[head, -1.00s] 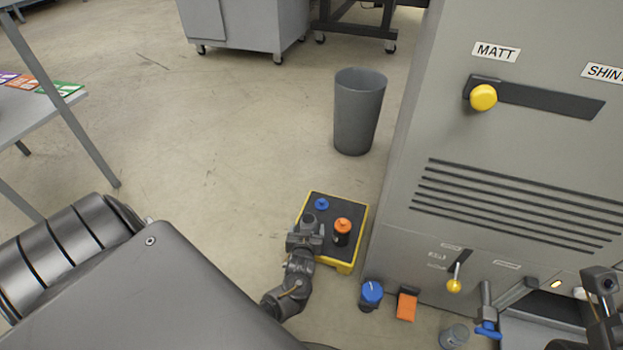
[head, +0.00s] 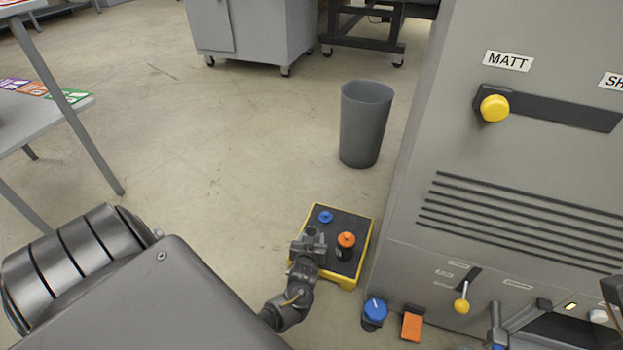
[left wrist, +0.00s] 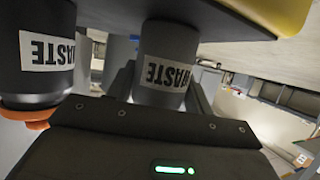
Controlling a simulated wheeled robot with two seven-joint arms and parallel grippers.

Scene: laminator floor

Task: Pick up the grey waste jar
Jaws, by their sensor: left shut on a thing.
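The grey waste jar (head: 311,233) stands at the left part of a black-topped, yellow-edged platform (head: 358,262). My left gripper (head: 308,244) is shut on it from the near side and hides its lower part. In the left wrist view the jar (left wrist: 168,50) shows inverted between the fingers, with a WASTE label. An orange-lidded jar (head: 346,245), also labelled WASTE in the left wrist view (left wrist: 45,50), stands close to the right. A blue-lidded thing (head: 325,216) is behind. I cannot tell whether the held jar touches the platform. A dark part at the right edge may be my right gripper (head: 612,290).
A large grey machine (head: 450,190) with yellow knobs rises close to the platform's right. A grey bin (head: 364,125) stands behind. A blue knob (head: 375,311) and orange pedal (head: 412,325) are at the front. Open floor lies left, before a table (head: 75,103).

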